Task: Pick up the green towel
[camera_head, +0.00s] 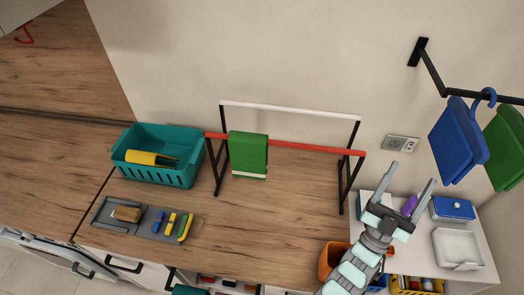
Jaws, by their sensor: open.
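A green towel (248,155) with a pale stripe near its lower edge hangs folded over the red bar of a rack (310,147) on the wooden counter. A second green cloth (505,147) hangs at the far right edge, partly cut off by the picture. My gripper (411,175) is at the lower right, open with its two fingers apart and nothing between them. It is well to the right of the green towel on the rack and apart from it.
A blue cloth (458,141) hangs from a wall rail (480,96) at the upper right. A teal basket (180,173) stands left of the rack, a grey tray (155,235) in front of it. An orange pot (331,261) is beside my arm. The counter before the rack is clear.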

